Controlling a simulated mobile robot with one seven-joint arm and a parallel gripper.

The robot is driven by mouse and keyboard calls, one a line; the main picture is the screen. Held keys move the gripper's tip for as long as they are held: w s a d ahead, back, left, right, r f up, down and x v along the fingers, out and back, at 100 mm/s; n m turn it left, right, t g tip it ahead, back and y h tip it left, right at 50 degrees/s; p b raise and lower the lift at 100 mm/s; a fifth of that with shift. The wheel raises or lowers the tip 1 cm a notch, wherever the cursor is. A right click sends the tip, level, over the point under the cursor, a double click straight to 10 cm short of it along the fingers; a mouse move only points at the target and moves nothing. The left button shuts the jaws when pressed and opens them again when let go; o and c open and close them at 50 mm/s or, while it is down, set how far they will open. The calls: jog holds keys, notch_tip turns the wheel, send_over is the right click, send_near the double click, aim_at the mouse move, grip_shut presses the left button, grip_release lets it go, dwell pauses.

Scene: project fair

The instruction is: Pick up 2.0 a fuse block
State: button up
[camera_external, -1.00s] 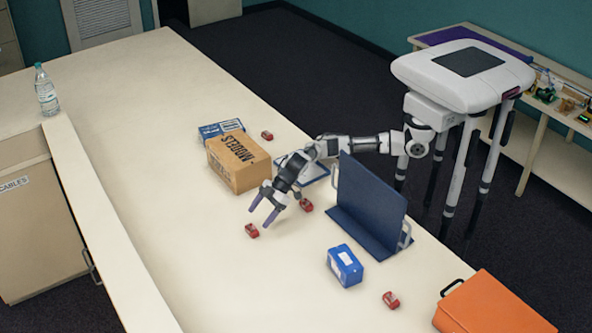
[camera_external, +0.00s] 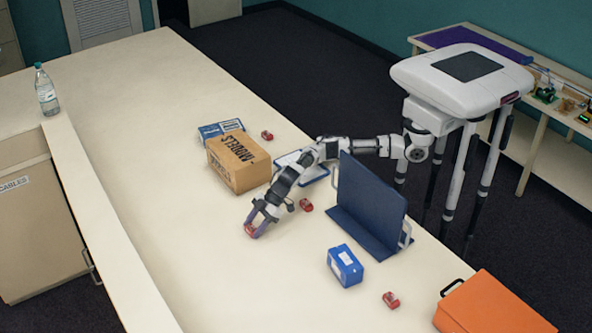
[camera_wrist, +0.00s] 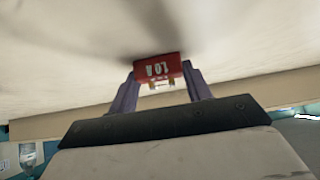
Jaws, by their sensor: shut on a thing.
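A red fuse block (camera_external: 251,229) is between the fingers of my gripper (camera_external: 256,228) at the counter's surface. Other red fuse blocks lie on the counter: one (camera_external: 305,205) just right of my gripper, one (camera_external: 267,135) by the boxes at the back, and one (camera_external: 391,300) near the front.
A dark blue upright panel (camera_external: 372,205) stands to the right, with a blue box (camera_external: 345,266) and an orange case (camera_external: 494,303) nearer the front. The counter (camera_external: 170,200) to the left is clear.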

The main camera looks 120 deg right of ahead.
jog(key=shift+r, duration=0.15)
jog(key=shift+c, duration=0.4)
jog(key=shift+r, duration=0.2)
notch_tip(320, 180, up, 24)
jog(key=s+p, duration=0.3)
jog(key=p, duration=1)
send_over(272, 224)
notch_tip(272, 224, down, 4)
jog(key=f, duration=0.1)
notch_tip(272, 224, down, 15)
jog(key=p, duration=0.4)
jog(key=shift+f, duration=0.15)
jog(key=shift+f+p, duration=0.35)
jog(key=shift+f, duration=1.65)
jog(key=shift+f, duration=0.1)
